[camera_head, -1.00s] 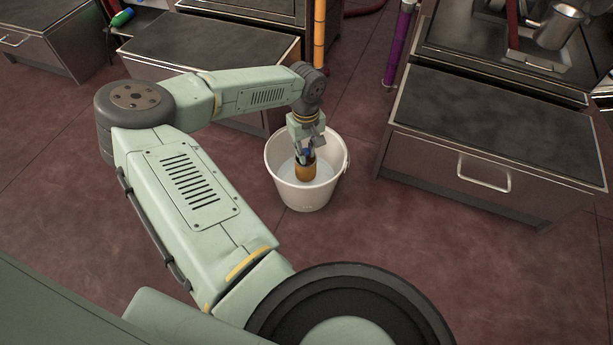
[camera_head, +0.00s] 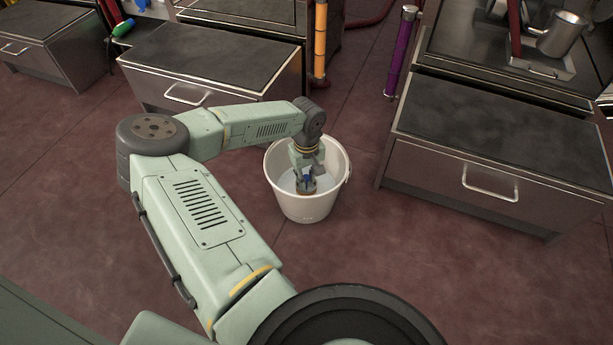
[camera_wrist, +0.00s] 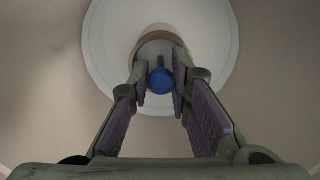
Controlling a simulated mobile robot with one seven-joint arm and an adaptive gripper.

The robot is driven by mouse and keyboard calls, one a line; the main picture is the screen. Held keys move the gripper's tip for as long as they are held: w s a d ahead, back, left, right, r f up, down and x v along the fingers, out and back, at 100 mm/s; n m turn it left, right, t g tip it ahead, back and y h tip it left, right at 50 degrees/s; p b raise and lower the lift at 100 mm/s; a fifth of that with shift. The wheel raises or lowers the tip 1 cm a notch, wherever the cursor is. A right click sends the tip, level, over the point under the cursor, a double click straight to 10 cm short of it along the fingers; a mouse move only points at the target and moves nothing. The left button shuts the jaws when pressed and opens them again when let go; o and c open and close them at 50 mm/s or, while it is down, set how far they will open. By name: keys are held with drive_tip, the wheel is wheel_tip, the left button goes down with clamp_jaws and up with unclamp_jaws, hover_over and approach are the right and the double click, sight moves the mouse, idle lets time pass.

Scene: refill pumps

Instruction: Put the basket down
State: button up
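A white bucket (camera_head: 308,209) stands upright on the floor in the head view, with a pale grey surface inside that looks like liquid. A small brown round basket (camera_head: 306,187) with a blue knob is inside the bucket, with little of its side showing. My gripper (camera_head: 305,173) reaches down into the bucket from above. In the wrist view, the fingers of my gripper (camera_wrist: 160,88) close in on both sides of the basket's blue knob (camera_wrist: 160,80). I cannot tell whether the basket touches the bucket's bottom.
A grey drawer cabinet (camera_head: 490,180) stands right of the bucket, and another (camera_head: 210,60) behind it to the left. A purple post (camera_head: 401,55) and an orange post (camera_head: 320,40) stand behind. The red floor around the bucket is open in front.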

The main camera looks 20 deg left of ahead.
drive_tip(key=o, duration=0.4)
drive_tip(key=shift+c, duration=0.2)
drive_tip(key=shift+r, duration=0.1)
wheel_tip(320, 180, up, 12)
drive_tip(key=p, duration=0.4)
drive_tip(key=shift+p, duration=0.4)
drive_tip(key=shift+r, duration=0.15)
